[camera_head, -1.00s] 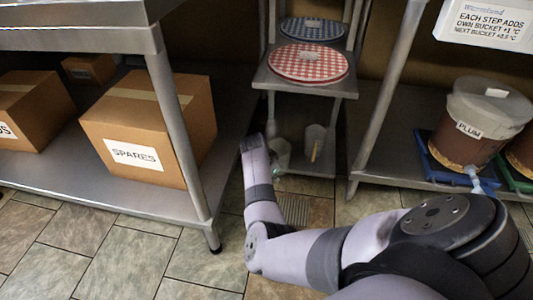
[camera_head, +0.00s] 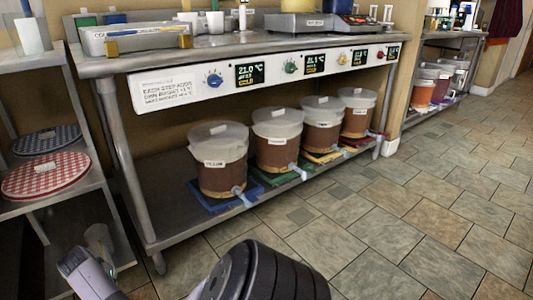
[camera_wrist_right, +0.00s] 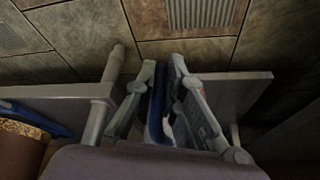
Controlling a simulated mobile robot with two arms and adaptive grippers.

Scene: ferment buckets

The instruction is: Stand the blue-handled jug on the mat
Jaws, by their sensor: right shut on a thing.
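My right gripper (camera_wrist_right: 163,66) is shut on a narrow blue piece (camera_wrist_right: 157,118), which looks like the jug's blue handle. The rest of the jug is hidden or too dark to make out in the wrist view. In the head view my right forearm is at the lower left, beside a clear jug (camera_head: 98,238) at the small rack's low shelf; I cannot tell whether this is the held one. A blue mat (camera_head: 215,203) lies under the leftmost bucket; other coloured mats lie under the other buckets. I cannot tell which mat is meant. My left gripper is not in view.
Lidded buckets (camera_head: 219,175) with taps stand along the lower shelf of the steel bench (camera_head: 165,225). The bench's front leg (camera_head: 125,165) stands between the rack and the buckets. The tiled floor at right is clear.

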